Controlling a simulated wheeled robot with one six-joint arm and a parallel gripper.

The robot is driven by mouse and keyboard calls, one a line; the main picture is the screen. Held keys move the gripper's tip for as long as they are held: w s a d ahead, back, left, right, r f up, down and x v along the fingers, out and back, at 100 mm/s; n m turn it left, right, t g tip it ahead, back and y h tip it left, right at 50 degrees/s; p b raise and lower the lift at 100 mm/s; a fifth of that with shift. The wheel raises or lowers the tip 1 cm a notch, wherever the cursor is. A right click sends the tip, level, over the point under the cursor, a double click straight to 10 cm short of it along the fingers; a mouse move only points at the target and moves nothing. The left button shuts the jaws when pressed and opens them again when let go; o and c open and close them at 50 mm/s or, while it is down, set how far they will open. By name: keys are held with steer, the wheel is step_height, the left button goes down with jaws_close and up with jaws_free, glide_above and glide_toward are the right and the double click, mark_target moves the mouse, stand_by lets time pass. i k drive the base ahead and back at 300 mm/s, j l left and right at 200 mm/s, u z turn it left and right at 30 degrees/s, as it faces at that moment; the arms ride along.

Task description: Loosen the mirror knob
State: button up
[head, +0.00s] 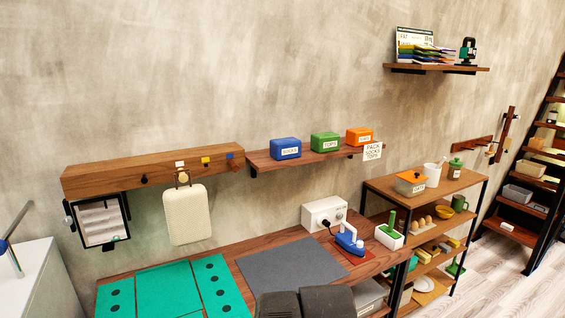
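A black-framed square mirror (102,221) hangs on the wall at the left, under the left end of a wooden wall beam (150,172). Its face reflects pale, striped shapes. A small dark knob-like piece (68,209) shows at the left side of the frame. A dark fitting shows at its lower edge. The parts are too small to tell which one is the knob or how tight it is.
A cream case (185,214) hangs right of the mirror. Below are a wooden bench (222,263), green panels (165,288) and a grey mat (290,264). A white cabinet (45,285) stands lower left. Dark rounded shapes, unclear, cover the bottom middle. The wall around the mirror's left is clear.

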mark_target(67, 221)
steer(key=u, duration=1.35)
steer(key=i+j+u, duration=0.4)
steer(key=i+u, duration=0.35)
steer(key=i, duration=0.1)
